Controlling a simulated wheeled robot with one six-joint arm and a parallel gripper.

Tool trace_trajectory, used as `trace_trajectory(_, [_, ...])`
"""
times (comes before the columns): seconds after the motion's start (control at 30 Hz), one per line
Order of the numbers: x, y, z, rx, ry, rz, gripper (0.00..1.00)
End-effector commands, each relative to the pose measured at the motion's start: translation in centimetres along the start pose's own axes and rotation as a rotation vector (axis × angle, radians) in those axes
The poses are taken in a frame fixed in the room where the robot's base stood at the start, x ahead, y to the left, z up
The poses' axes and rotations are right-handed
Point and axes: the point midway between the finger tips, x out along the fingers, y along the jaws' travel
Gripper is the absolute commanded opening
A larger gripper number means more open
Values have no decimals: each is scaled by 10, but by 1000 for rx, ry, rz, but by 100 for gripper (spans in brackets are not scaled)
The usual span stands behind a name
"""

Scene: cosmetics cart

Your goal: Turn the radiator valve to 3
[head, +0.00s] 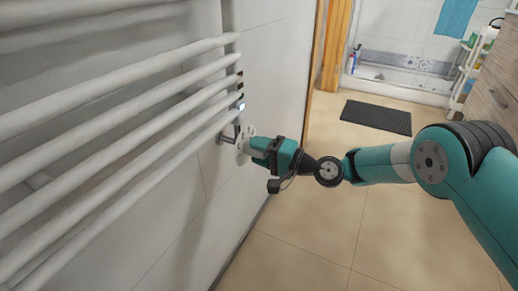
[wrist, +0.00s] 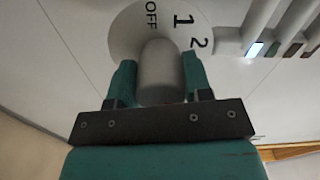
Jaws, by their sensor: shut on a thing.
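The radiator valve is a grey knob (wrist: 156,72) in front of a round white dial (wrist: 127,28) in the wrist view. The dial shows OFF, 1 and 2; a 3 is not visible. My gripper (wrist: 158,80) is shut on the knob, with one teal finger on each side of it. In the head view my gripper (head: 256,150) reaches the white dial (head: 242,146) at the wall from the right. The knob is hidden there behind the fingers.
The white towel radiator (head: 110,110) fills the left. Beside its bars is a column of small markers; the lowest (head: 241,107) is lit pale blue, and it also shows in the wrist view (wrist: 255,49). A dark mat (head: 376,117) lies on the open tiled floor.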

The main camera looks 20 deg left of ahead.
Motion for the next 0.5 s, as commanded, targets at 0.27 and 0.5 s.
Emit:
trace_trajectory(0.27, [-1, 1, -2, 15, 4, 1, 22])
trace_trajectory(0.5, [-1, 1, -2, 14, 4, 1, 50])
